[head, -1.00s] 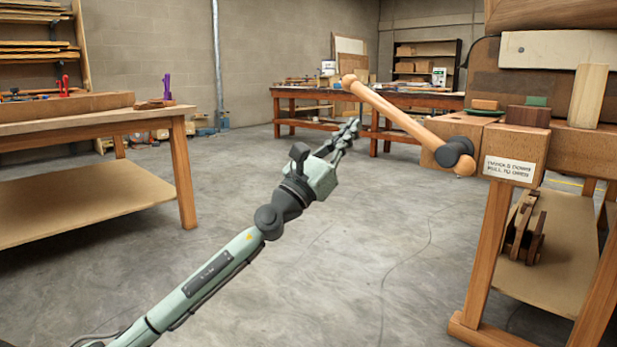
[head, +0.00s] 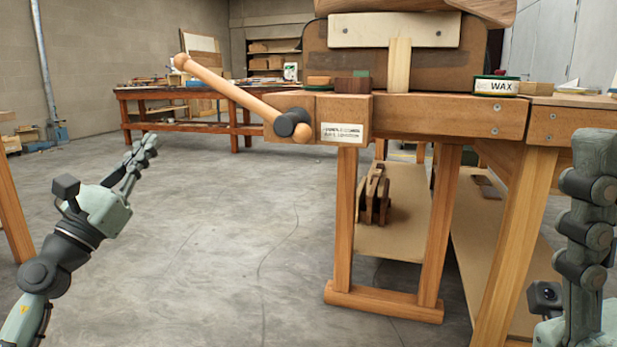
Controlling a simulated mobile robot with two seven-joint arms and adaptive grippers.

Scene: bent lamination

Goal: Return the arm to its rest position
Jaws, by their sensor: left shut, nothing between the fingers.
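My left arm comes in from the lower left, pale green and dark grey. Its gripper (head: 150,140) is shut and empty, held out over the open floor, its fingers pointing up and away, left of the wooden vise handle. My right arm stands at the right edge, close to the camera.
A workbench (head: 430,117) fills the right half. Its vise handle (head: 235,95) juts out left. A wax tin (head: 496,86) and wood blocks lie on top; wooden pieces (head: 374,195) sit on its lower shelf. Another bench (head: 190,93) stands behind. The middle floor is clear.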

